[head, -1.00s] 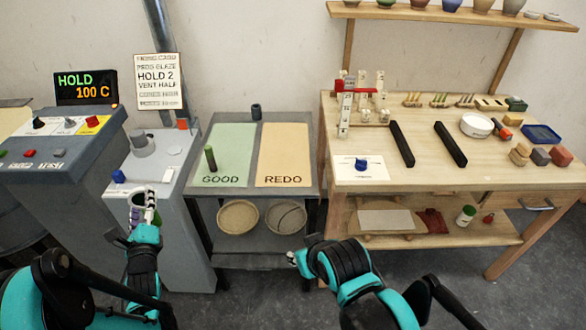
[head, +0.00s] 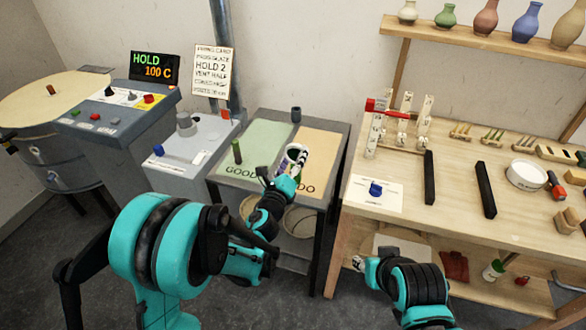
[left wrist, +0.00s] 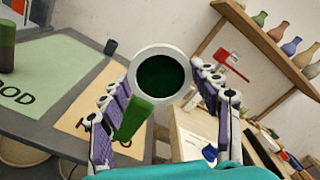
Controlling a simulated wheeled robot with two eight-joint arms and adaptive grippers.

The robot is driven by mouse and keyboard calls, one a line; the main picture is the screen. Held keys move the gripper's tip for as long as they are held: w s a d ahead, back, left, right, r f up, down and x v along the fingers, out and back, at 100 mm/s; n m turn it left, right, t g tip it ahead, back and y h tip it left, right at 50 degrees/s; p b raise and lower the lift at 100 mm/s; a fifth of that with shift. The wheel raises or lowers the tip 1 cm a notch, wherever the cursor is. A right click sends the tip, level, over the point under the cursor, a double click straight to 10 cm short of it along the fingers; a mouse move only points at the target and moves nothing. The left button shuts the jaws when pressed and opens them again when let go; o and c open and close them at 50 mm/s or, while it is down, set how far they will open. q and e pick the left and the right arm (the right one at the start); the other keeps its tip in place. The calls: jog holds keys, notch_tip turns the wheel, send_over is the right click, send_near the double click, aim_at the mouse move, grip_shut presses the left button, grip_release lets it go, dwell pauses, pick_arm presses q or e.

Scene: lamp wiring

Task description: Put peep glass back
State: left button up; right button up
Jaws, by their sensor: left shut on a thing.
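My left gripper (head: 292,160) is shut on the peep glass, a white ring around dark green glass (left wrist: 160,80) with a green handle (left wrist: 132,120) between the fingers. It is held over the sorting table, near the line between the green GOOD mat (head: 258,141) and the tan REDO mat (head: 318,150). In the head view the glass is small and partly hidden by the fingers. My right gripper (head: 360,263) is low in front of the workbench; its jaws are too small to read.
A green-topped cylinder (head: 237,151) stands on the GOOD mat and a dark cylinder (head: 296,114) at the table's back edge. A grey box (head: 190,150) with a card stand is left. The workbench (head: 460,205) at right holds a blue knob on a card (head: 375,189), black bars and a white bowl.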

aim_at(292, 163)
pick_arm(q)
jog(key=w+f+b, duration=0.1)
jog(key=w+f, duration=0.1)
jog(key=f, duration=0.1)
jog(key=w+f+b, duration=0.1)
jog(key=w+f, duration=0.1)
jog(key=w, duration=0.1)
jog(key=w+f+b, duration=0.2)
jog(key=f, duration=0.1)
jog(key=shift+w+a+f, duration=0.2)
jog(key=shift+w+f, duration=0.05)
jog(key=shift+f, duration=0.05)
jog(key=o, duration=1.2)
jog(key=shift+f, duration=0.15)
jog(key=shift+c, duration=0.2)
